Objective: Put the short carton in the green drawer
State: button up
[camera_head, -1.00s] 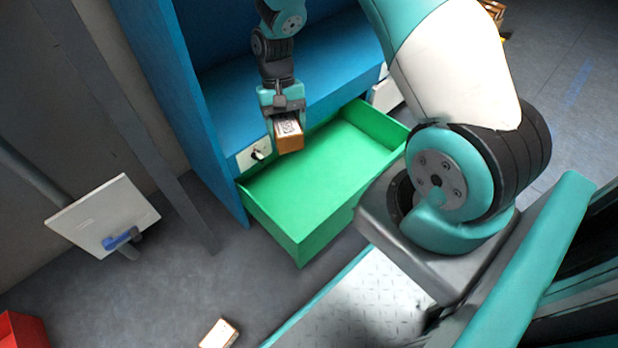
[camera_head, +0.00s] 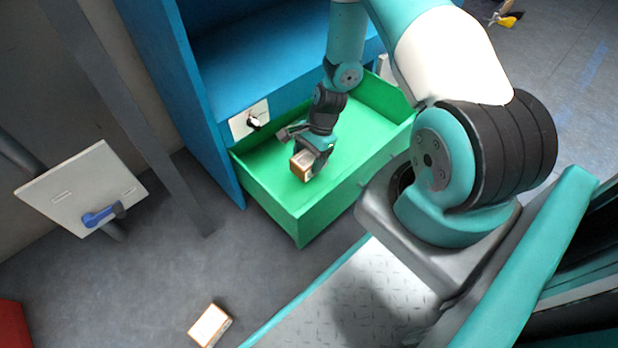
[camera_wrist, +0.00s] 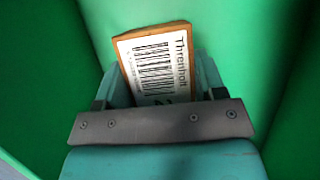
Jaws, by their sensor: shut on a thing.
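The short carton (camera_head: 302,165) is an orange-brown box with a white label. My gripper (camera_head: 312,158) is shut on it and holds it over the open green drawer (camera_head: 270,202), within the drawer's outline in the head view. In the wrist view the carton (camera_wrist: 158,62) sits between my two fingers, its barcode label facing the camera, with green drawer walls around it. I cannot tell whether the carton touches the drawer floor.
The drawer pulls out of a blue cabinet (camera_head: 185,110), with a white panel and dark knob (camera_head: 252,121) beside it. Another carton (camera_head: 210,325) lies on the floor. A white board with a blue handle (camera_head: 85,190) stands left. A red object (camera_head: 14,325) is at lower left.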

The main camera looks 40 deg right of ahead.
notch_tip(320, 180, down, 6)
jog(key=b, duration=0.3)
jog(key=shift+f, duration=0.25)
jog(key=shift+r, duration=0.1)
jog(key=o, duration=1.1)
